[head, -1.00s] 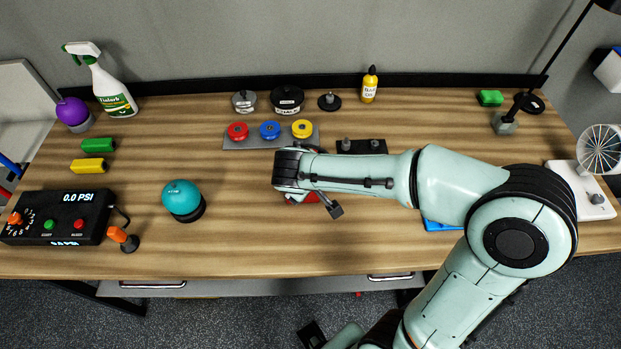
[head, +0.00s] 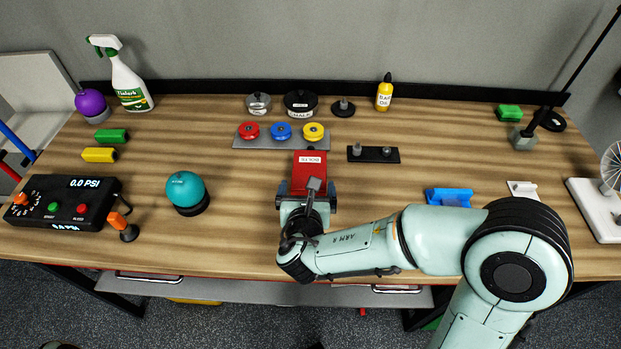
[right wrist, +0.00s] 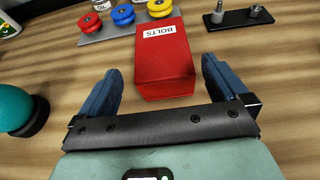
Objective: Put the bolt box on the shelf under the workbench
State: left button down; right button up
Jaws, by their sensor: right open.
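The bolt box is a red box (head: 309,170) with a white BOLTS label, standing on the wooden workbench (head: 420,245) near its middle. In the right wrist view the box (right wrist: 165,65) lies just ahead of and partly between the fingers. My right gripper (head: 306,195) is open, its blue-grey fingers on either side of the box's near end; in the wrist view the gripper (right wrist: 160,85) shows gaps on both sides. My left gripper is not in view.
A tray with red, blue and yellow discs (head: 281,140) stands behind the box. A black plate with pegs (head: 373,154) is to the right, and a blue holder (head: 449,197) lies beyond my arm. A teal ball (head: 186,191) and pressure box (head: 68,203) stand left.

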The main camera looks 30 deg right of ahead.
aim_at(306, 163)
jog(key=x, duration=0.2)
jog(key=shift+w+d+f, duration=0.2)
jog(key=shift+w, duration=0.05)
jog(key=x, duration=0.5)
jog(key=shift+f, duration=0.25)
jog(key=shift+r, duration=0.1)
jog(key=c, duration=0.9)
